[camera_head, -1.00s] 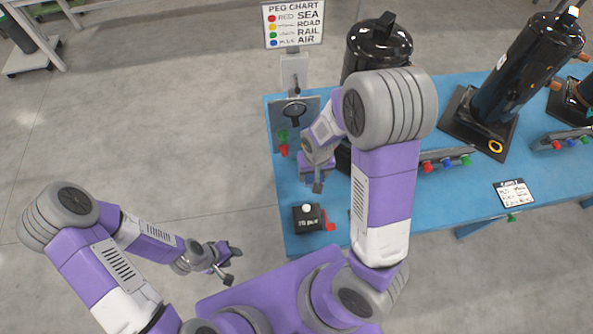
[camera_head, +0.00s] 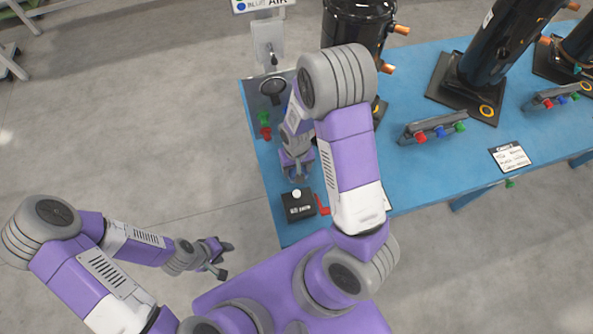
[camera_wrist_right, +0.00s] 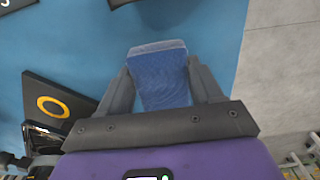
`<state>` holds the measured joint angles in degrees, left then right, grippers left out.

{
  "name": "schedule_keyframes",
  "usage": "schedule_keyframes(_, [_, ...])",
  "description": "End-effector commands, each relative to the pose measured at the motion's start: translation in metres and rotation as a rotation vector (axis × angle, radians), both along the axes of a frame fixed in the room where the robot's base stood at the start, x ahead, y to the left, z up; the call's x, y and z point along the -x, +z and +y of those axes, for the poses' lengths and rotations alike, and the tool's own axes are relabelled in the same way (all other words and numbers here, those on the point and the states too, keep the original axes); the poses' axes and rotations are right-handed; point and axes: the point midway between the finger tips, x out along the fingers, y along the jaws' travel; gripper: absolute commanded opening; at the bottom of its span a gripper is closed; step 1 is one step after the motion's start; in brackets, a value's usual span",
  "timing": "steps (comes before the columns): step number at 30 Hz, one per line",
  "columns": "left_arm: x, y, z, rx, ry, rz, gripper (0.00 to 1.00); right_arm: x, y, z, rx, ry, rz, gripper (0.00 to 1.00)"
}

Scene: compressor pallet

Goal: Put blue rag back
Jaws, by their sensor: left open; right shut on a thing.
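The blue rag (camera_wrist_right: 160,76) shows in the right wrist view, between the two fingers of my right gripper (camera_wrist_right: 160,82). The gripper is shut on it, and the rag sticks out past the fingertips. In the head view my right gripper (camera_head: 297,174) is over the left part of the blue table (camera_head: 415,175), just behind a small black box. The rag cannot be made out there. My left gripper (camera_head: 221,260) is open and empty, over the floor left of the table.
The black box (camera_head: 299,206) has a white knob and a red part beside it. Black compressors (camera_head: 355,30) stand on the table. Peg racks (camera_head: 432,132) and a white card (camera_head: 510,157) lie to the right. A yellow ring (camera_wrist_right: 54,107) lies on a dark plate in the wrist view.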

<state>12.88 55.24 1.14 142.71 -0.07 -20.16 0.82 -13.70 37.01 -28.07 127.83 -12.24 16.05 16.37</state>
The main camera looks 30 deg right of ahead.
Motion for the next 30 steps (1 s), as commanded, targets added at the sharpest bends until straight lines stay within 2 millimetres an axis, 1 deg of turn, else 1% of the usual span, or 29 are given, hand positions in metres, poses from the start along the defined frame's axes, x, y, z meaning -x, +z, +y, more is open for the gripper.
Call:
schedule_keyframes(1, [0.0, -0.005, 0.0, 0.0, 0.0, 0.0, 0.43, 0.001, -0.012, 0.0, 0.0, 0.0, 0.003, 0.41])
schedule_keyframes(3, [0.0, -0.008, 0.0, 0.0, 0.0, 0.0, 0.43, 0.0, -0.019, 0.0, 0.0, 0.0, 0.002, 0.41])
schedule_keyframes(12, [0.0, -0.008, 0.0, 0.0, 0.0, 0.0, 0.43, 0.0, -0.02, 0.0, 0.0, 0.0, -0.001, 0.41])
schedule_keyframes(13, [0.0, -0.008, 0.0, 0.0, 0.0, 0.0, 0.43, 0.0, -0.021, 0.0, 0.0, 0.001, -0.001, 0.66])
schedule_keyframes(15, [0.0, -0.008, 0.0, 0.0, 0.0, 0.0, 0.43, 0.0, -0.02, 0.0, 0.0, 0.001, -0.001, 0.77])
schedule_keyframes(18, [0.0, -0.008, 0.0, 0.0, 0.0, 0.0, 0.43, 0.0, -0.02, 0.0, 0.0, 0.001, 0.0, 0.9])
schedule_keyframes(26, [0.0, -0.007, 0.0, 0.0, 0.0, 0.0, 0.43, 0.0, -0.019, 0.0, 0.0, 0.001, 0.0, 0.9])
schedule_keyframes(28, [0.0, -0.005, 0.0, 0.0, 0.0, 0.0, 0.43, 0.0, -0.016, 0.0, 0.0, 0.001, -0.001, 0.9])
schedule_keyframes(30, [0.0, -0.003, 0.0, 0.0, 0.0, 0.0, 0.43, -0.001, -0.008, 0.0, 0.0, 0.001, -0.003, 0.9])
